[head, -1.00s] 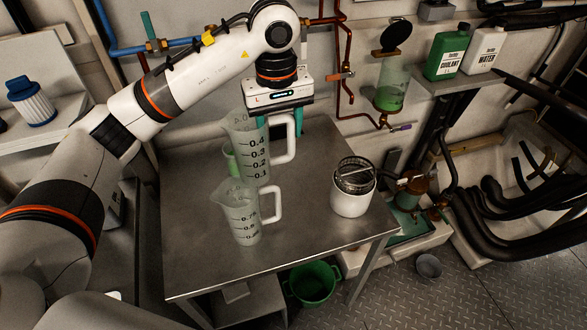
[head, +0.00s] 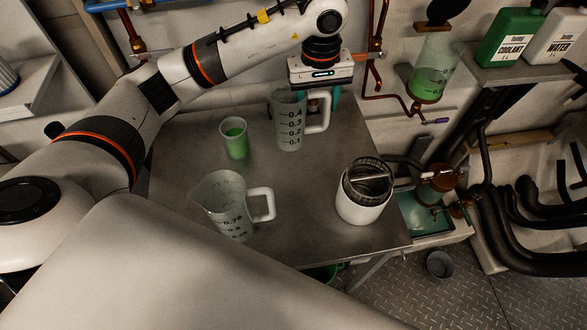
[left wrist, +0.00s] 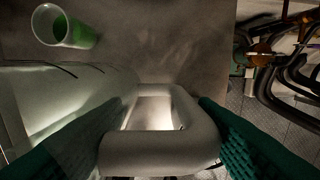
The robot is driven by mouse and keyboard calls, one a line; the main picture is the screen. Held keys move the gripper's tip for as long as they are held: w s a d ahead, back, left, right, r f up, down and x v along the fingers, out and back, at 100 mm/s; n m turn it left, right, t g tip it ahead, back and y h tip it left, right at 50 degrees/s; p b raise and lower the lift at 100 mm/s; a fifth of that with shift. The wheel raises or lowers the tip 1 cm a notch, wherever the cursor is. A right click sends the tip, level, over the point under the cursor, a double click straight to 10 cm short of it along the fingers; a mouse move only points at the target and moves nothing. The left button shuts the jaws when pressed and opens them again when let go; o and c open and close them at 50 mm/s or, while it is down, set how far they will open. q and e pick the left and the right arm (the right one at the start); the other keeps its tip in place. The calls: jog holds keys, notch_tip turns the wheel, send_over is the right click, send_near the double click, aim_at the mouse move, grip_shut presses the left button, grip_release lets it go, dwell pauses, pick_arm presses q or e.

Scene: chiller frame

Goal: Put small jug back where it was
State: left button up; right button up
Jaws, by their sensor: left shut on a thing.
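The small jug (head: 288,125), clear with a white handle and marks up to 0.4, is upright at the back of the metal table. My left gripper (head: 320,97) is above its handle, with green fingers shut on the handle. In the left wrist view the white handle (left wrist: 160,150) lies between the two fingers (left wrist: 160,128). I cannot tell whether the jug's base touches the table. A larger clear jug (head: 232,205) stands nearer the front of the table. My right gripper is not in view.
A small cup of green liquid (head: 235,138) stands left of the small jug; it also shows in the left wrist view (left wrist: 65,28). A white canister with a mesh top (head: 362,200) is at the table's right. The table middle (head: 300,190) is clear.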

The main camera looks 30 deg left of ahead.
aim_at(315, 127)
pick_arm(q)
notch_tip(315, 127, down, 4)
jog(key=shift+f, duration=0.15)
notch_tip(315, 127, down, 6)
jog(key=shift+p, duration=0.7)
notch_tip(315, 127, down, 4)
jog(key=shift+r+p, duration=0.1)
jog(key=shift+p, duration=0.4)
jog(key=shift+f, duration=0.2)
jog(key=o, duration=1.4)
jog(key=shift+r, duration=0.1)
